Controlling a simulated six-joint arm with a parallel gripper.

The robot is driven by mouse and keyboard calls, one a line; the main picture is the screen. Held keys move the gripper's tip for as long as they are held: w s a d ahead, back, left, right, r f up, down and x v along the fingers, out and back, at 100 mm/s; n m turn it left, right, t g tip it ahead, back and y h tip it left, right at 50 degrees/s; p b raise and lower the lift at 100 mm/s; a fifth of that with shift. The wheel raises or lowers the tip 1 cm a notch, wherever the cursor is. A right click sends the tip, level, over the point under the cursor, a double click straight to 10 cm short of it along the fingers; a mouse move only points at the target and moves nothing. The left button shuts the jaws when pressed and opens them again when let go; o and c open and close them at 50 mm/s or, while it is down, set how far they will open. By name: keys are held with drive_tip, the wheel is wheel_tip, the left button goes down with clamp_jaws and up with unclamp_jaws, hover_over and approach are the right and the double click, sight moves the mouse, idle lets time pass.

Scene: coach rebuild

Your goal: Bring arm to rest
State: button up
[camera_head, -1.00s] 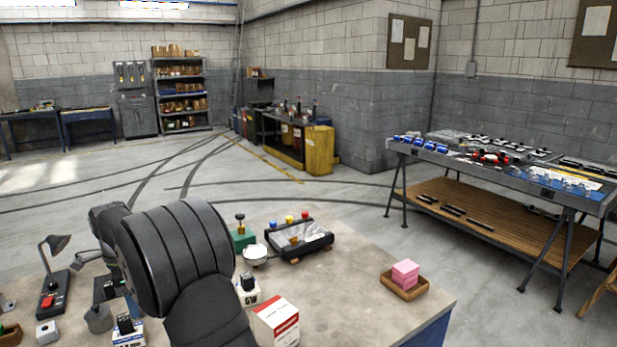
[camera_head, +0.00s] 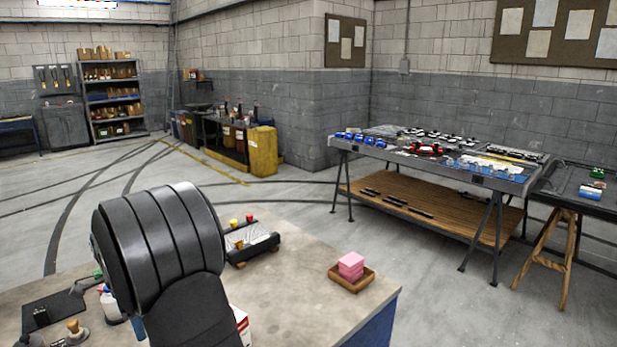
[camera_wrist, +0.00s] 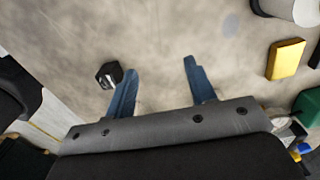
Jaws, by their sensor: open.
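My gripper (camera_wrist: 157,85) shows in the wrist view with its two blue fingers spread apart. Nothing is between the fingers. It faces the beige worktop (camera_wrist: 160,30). A small black object (camera_wrist: 106,75) lies just left of the left finger; I cannot tell whether they touch. In the head view my dark arm covers the left middle of the workbench (camera_head: 310,295), and the gripper itself is hidden there.
A yellow block (camera_wrist: 286,59), a white round thing (camera_wrist: 296,8) and a green block (camera_wrist: 308,106) are at the right in the wrist view. In the head view a black tray (camera_head: 252,243) and a wooden tray (camera_head: 352,285) with pink blocks stand on the bench.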

wheel_tip(320, 180, down, 7)
drive_tip(key=shift+f, duration=0.1)
drive_tip(key=shift+r, duration=2.4)
